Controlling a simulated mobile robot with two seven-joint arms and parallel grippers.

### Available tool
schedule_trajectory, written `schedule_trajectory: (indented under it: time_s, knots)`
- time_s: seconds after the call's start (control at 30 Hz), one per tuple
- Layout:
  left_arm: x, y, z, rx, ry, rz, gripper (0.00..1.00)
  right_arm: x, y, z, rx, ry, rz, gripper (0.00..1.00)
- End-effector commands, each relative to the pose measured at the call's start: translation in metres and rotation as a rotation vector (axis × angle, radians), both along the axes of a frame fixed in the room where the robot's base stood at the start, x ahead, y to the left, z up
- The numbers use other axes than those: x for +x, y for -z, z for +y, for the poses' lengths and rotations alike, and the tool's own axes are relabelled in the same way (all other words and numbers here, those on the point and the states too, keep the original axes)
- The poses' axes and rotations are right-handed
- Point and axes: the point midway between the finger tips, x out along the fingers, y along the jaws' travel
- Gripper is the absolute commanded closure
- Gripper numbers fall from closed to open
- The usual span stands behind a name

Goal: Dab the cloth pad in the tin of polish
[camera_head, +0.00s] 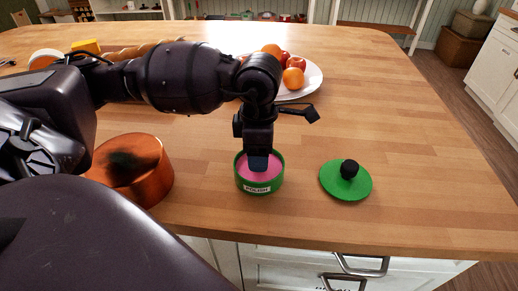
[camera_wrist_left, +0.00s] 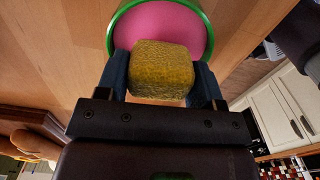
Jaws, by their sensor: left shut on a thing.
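The tin of polish (camera_head: 240,182) is green with a white POLISH label and pink polish inside. It stands open near the front edge of the wooden counter, and its rim also shows in the left wrist view (camera_wrist_left: 110,38). My left gripper (camera_head: 259,163) points down over the tin, its fingertips at the pink surface in the head view. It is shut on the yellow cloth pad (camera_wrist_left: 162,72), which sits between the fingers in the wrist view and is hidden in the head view. I cannot tell whether the pad touches the polish. My right gripper is not in view.
A green lid (camera_head: 334,184) with a black knob lies right of the tin. A copper pot (camera_head: 150,180) stands to the left, partly behind my arm. A white fruit plate (camera_head: 314,78) is farther back. The counter's right side is clear.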

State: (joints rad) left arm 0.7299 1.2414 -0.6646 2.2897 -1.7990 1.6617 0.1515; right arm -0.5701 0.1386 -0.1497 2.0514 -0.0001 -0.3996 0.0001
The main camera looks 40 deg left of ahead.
Motion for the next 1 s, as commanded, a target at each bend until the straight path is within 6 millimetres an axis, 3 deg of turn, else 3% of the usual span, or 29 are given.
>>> schedule_trajectory:
  time_s: [0.33,1.0]
  knots:
    - [0.0000,0.0033,0.0000,0.000,0.000,0.000,0.58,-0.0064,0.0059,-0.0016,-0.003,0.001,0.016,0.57]
    - [0.0000,0.0097,0.0001,0.000,0.000,0.000,0.58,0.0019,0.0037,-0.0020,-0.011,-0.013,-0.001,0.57]
